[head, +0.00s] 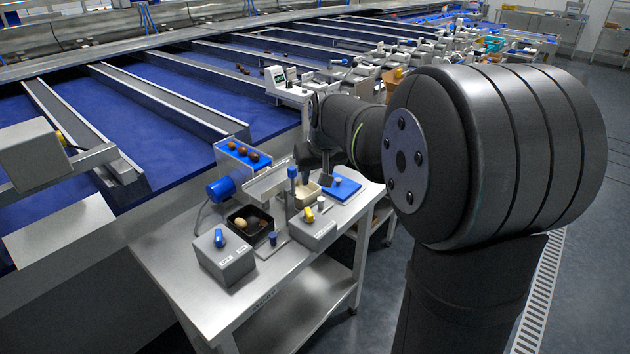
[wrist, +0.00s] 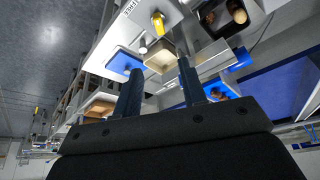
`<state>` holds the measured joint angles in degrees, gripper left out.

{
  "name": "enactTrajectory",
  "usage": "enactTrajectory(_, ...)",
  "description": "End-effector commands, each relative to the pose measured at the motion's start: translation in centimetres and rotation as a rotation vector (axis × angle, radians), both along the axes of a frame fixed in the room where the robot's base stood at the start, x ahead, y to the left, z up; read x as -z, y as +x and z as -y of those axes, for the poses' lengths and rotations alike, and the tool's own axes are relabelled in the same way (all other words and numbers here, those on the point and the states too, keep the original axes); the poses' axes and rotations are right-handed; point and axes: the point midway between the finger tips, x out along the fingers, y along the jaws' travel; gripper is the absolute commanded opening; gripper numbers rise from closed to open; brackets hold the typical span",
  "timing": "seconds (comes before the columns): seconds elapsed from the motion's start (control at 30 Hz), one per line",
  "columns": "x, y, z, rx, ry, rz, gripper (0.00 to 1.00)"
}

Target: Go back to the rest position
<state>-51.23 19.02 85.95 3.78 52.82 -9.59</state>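My gripper (head: 312,172) is at the end of my arm, above the back of the small steel table (head: 180,275). In the wrist view my gripper (wrist: 159,66) has its two fingers well apart, with nothing held between them. A cream tray (wrist: 163,66) shows beyond the gap between the fingers. In the head view the gripper is small and partly dark against the arm, and it hides part of the table's back. Brown dates (head: 242,150) lie on a short blue belt (head: 262,166) behind the table.
A black tray (head: 232,211) holds dates and a pale item. A box with a blue knob (head: 219,238), a box with a yellow knob (head: 309,215) and a blue pad (head: 340,188) stand on the table. Wide blue conveyor lanes (head: 190,80) run behind. Open floor lies at right.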

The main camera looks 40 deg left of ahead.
Motion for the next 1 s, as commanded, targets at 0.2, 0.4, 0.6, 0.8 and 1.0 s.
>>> enactTrajectory(0.2, -0.1, 0.0, 0.0, 0.0, 0.0, 0.0, 0.38)
enactTrajectory(0.4, 0.5, 0.1, -0.2, 0.0, -0.001, -0.001, 0.38)
enactTrajectory(0.6, 3.1, 0.6, -1.1, 0.0, -0.003, -0.003, 0.38)
enactTrajectory(0.8, 6.8, 1.4, -2.4, 0.0, -0.003, -0.003, 0.38)
enactTrajectory(1.0, 10.3, 2.2, -3.6, 0.0, -0.002, -0.002, 0.38)
